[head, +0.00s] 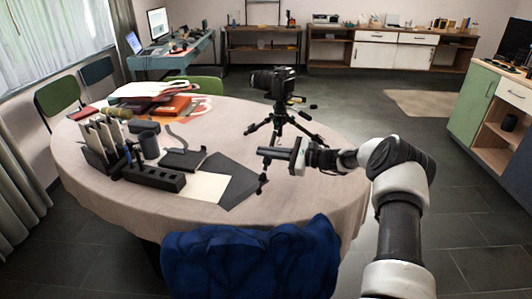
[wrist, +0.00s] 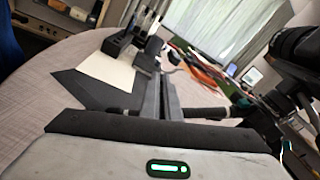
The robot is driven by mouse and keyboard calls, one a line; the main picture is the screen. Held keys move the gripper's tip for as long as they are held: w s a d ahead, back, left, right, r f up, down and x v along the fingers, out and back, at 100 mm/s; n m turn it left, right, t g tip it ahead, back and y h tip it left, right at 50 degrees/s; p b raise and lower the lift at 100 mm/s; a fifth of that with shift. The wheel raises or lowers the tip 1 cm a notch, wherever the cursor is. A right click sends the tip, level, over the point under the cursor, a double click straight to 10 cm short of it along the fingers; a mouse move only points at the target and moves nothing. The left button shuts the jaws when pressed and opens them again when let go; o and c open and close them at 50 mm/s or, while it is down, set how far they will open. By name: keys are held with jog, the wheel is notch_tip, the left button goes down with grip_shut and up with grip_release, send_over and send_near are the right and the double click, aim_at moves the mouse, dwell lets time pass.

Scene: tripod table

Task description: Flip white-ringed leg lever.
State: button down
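A black tripod (head: 279,118) with a camera (head: 272,80) on top stands on the round table, its legs spread. My gripper (head: 273,153) reaches in from the right, low at the front leg, and overlaps it in the head view.
The table (head: 110,190) carries a black holder (head: 153,177), a dark sheet (head: 238,187), a white sheet (head: 203,187) and red folders (head: 172,106) left of the tripod. A blue chair back (head: 252,262) stands at the front. The table right of the tripod is bare.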

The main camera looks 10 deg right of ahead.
jog(key=c, duration=2.3)
grip_release()
jog(key=p+v, duration=0.1)
jog(key=v, duration=1.6)
jog(key=shift+s+d+r+p, duration=0.1)
jog(key=shift+d+p, duration=0.05)
jog(key=shift+p, duration=0.15)
